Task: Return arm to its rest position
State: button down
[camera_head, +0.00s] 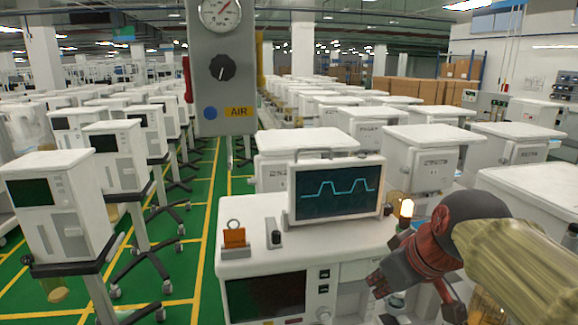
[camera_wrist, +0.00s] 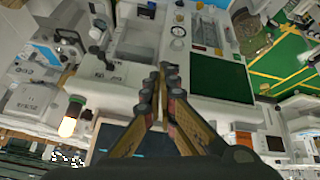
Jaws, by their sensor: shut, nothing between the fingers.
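My arm, wrapped in a beige sleeve, comes in from the right in the head view. My gripper (camera_head: 378,283) is at its end, dark and red, pointing left and down beside the right side of the nearest white cart (camera_head: 262,215). In the wrist view my gripper (camera_wrist: 160,75) has its two fingers meeting at the tips, shut and empty. Part of the cart's front right is hidden behind the gripper and arm.
A grey AIR gauge panel (camera_head: 222,75) hangs above. Rows of white carts stand behind. A green aisle (camera_head: 215,185) runs left.

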jog(key=s+f+m+b, duration=0.2)
jog(key=s+f+b, duration=0.2)
jog(key=s+f, duration=0.4)
jog(key=s+d+f+m+g+h+b, duration=0.1)
jog(key=s+f+m+b, duration=0.2)
jog(key=s+f, duration=0.4)
notch_tip(320, 180, down, 7)
jog(key=shift+s+d+f+b, duration=0.2)
jog(key=shift+s+d+b, duration=0.15)
jog(key=shift+b, duration=0.25)
